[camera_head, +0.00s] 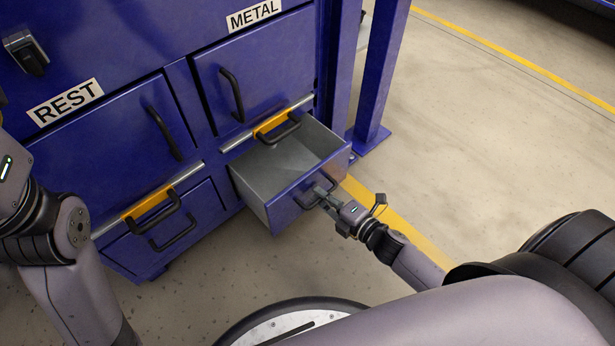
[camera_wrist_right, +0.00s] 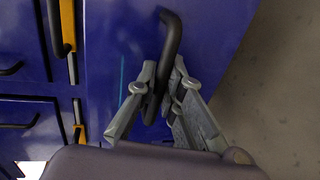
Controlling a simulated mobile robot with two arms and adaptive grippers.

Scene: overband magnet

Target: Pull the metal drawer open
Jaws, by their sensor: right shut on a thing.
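The metal drawer (camera_head: 287,172) is the blue-fronted grey drawer under the METAL label (camera_head: 254,14). It stands pulled out from the cabinet, and its inside looks empty. Its black handle (camera_head: 305,203) is on the front face; the handle also shows in the right wrist view (camera_wrist_right: 172,40). My right gripper (camera_head: 326,193) is at this handle, with its two fingers (camera_wrist_right: 160,88) closed around the bar. My left arm comes in at the left edge of the head view, but its gripper is out of the picture.
A blue post (camera_head: 383,70) stands right of the cabinet. A yellow line (camera_head: 400,225) crosses the floor, which is open to the right.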

